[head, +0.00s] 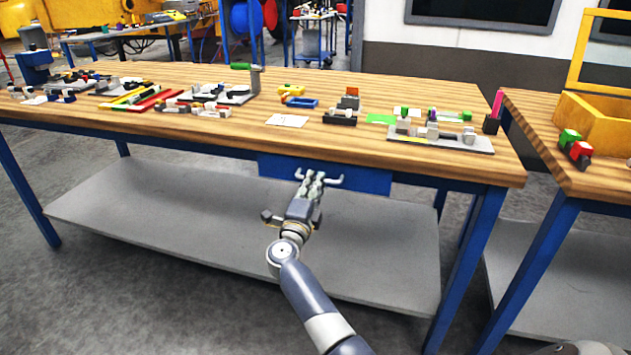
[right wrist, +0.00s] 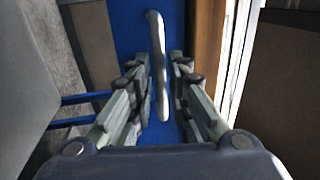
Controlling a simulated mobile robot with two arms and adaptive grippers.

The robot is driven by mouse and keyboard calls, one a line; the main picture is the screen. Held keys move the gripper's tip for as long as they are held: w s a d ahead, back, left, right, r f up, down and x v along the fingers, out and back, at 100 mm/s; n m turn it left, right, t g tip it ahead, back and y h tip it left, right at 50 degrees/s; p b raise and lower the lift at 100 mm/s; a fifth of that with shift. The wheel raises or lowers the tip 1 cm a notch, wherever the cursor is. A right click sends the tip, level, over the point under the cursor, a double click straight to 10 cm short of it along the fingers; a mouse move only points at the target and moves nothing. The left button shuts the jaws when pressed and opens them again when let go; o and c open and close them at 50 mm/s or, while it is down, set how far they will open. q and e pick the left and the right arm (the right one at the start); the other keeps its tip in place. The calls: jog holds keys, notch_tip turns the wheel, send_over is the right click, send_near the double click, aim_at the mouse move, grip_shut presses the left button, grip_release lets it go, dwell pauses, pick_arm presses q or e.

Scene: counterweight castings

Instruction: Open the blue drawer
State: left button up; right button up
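The blue drawer (head: 366,178) sits under the front edge of the wooden workbench, and its front looks flush with the bench frame. Its pale bar handle (head: 335,182) runs across the front; the handle also shows in the right wrist view (right wrist: 157,40). In the right wrist view the right gripper (right wrist: 158,72) is open, with one finger on each side of the handle and gaps visible between. Contact is not clear. My left gripper is not in view.
The workbench top (head: 230,125) carries several small blocks, trays and castings. A grey lower shelf (head: 160,210) lies below the drawer. A second bench (head: 540,110) with a yellow bin (head: 590,122) stands at the right. The floor in front is open.

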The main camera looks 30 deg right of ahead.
jog(key=shift+x, duration=0.95)
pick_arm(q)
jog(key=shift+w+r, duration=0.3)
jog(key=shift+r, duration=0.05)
pick_arm(e)
jog(key=shift+c, duration=0.2)
grip_shut()
jog(key=shift+a+f, duration=0.1)
